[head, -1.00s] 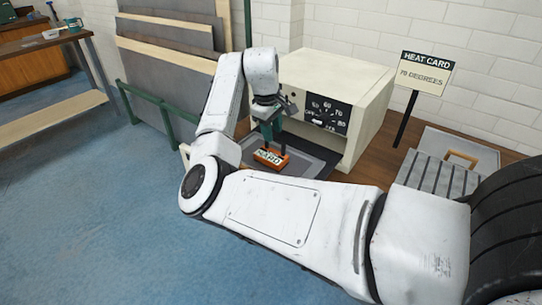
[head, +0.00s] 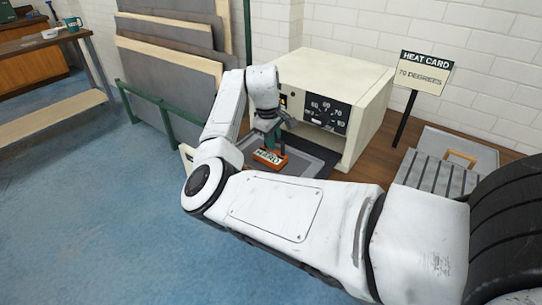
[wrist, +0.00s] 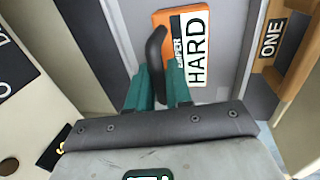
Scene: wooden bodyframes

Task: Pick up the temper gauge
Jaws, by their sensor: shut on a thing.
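The temper gauge (head: 270,158) is an orange block with a white label at the dark grey tray, in front of the cream oven. In the wrist view the gauge (wrist: 196,50) shows its label reading "TEMPER HARD" and a curved black handle at its side. My gripper (head: 271,138) comes down on it from above. In the wrist view my gripper's green fingers (wrist: 158,90) are shut on the black handle, which passes between them. I cannot tell whether the gauge touches the tray.
The cream oven (head: 325,70) with its dial stands just behind the gauge. The grey tray (head: 312,163) lies under it. A heat card sign (head: 424,75) reading "70 DEGREES" and a grey slotted box (head: 440,172) stand to the right. Leaning boards (head: 165,60) are at the left.

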